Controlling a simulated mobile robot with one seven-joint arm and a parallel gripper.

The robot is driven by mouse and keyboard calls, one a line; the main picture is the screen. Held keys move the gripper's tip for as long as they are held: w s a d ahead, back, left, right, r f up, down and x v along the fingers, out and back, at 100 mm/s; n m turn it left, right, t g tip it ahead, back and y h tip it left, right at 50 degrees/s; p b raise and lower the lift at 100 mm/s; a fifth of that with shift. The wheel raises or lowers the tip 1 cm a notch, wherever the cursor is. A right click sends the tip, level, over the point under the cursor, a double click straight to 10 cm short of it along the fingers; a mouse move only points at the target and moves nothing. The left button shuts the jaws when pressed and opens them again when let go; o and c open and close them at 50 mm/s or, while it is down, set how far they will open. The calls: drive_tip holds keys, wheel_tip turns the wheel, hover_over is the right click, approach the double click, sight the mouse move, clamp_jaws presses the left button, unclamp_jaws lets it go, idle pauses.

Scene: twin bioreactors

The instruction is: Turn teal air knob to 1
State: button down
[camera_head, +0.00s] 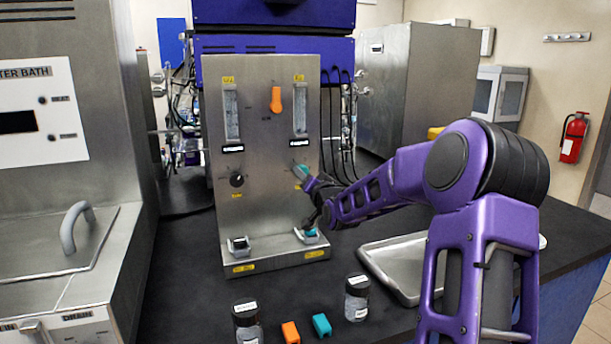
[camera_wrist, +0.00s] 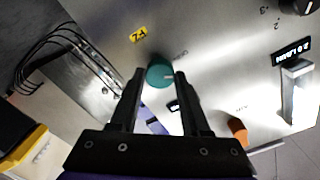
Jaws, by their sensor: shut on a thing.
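The teal air knob (camera_head: 301,170) is on the right side of the upright steel panel (camera_head: 268,140), below the right flow tube. In the wrist view the round teal knob (camera_wrist: 160,74) sits between my two fingertips, with a pale pointer mark on its right side. My gripper (camera_head: 307,180) is shut on the knob; its fingers show dark on either side in the wrist view (camera_wrist: 160,80). My arm reaches in from the right. The scale around the knob is partly covered by my fingers, and I cannot read its setting.
The panel also bears an orange knob (camera_head: 276,99), a black knob (camera_head: 236,180) and two flow tubes. Two jars, an orange block (camera_head: 290,332) and a teal block (camera_head: 321,325) stand in front on the black bench. A metal tray (camera_head: 375,268) lies to the right under my arm.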

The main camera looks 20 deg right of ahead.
drive_tip(key=m+p, duration=0.1)
drive_tip(key=m, duration=0.5)
drive_tip(key=shift+m, duration=0.3)
idle(0.5)
drive_tip(key=shift+c, duration=1.9)
unclamp_jaws()
drive_tip(key=shift+s, duration=0.1)
drive_tip(key=s+p, duration=0.2)
drive_tip(key=s, duration=1.5)
drive_tip(key=shift+s, duration=0.15)
